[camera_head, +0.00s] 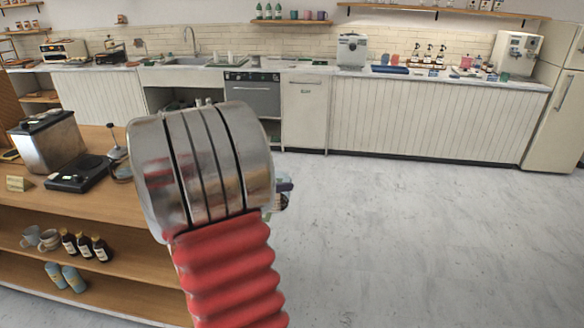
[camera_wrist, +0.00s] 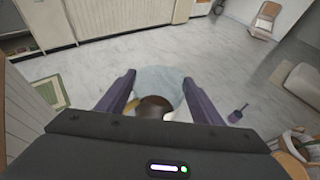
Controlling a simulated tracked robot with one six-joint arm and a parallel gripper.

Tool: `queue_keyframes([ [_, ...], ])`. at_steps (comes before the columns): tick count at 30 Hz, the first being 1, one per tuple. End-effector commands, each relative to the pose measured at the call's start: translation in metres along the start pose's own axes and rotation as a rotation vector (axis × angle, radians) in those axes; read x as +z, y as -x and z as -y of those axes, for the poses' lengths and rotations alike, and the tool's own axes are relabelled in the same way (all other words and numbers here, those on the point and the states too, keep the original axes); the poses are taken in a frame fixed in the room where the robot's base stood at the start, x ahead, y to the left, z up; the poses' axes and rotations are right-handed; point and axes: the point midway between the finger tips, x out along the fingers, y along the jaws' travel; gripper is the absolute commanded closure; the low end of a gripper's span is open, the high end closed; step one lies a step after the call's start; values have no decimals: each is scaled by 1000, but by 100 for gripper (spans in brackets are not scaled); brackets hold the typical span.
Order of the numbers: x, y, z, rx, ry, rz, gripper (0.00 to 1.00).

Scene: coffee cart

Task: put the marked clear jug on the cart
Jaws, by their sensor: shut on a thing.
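My gripper (camera_wrist: 159,80) shows in the wrist view with its two dark purple fingers on either side of the clear jug (camera_wrist: 162,76), shut on it. The jug is pale bluish and see-through, with brown and yellowish patches in or behind it. In the head view most of the gripper and jug is hidden behind my arm. Only a dark finger and a small part of the jug (camera_head: 283,202) show at the arm's right edge, over the floor. The wooden cart (camera_head: 70,205) stands at the left.
On the cart top are a steel machine (camera_head: 48,145), a black scale (camera_head: 78,173) and a French press (camera_head: 119,160). Bare wood shows between top items and front edge. Open floor lies right.

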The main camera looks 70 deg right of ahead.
Motion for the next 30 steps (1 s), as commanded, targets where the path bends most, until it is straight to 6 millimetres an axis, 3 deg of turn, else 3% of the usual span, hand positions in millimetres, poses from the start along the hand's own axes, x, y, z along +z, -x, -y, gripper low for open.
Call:
queue_keyframes([
  [1,-18,12,-13,29,18,0,79],
  [6,-69,49,-45,119,54,3,79],
  [15,-160,123,-82,289,124,8,79],
  [22,-228,182,-93,427,180,11,79],
  [30,-305,250,-88,592,249,12,79],
])
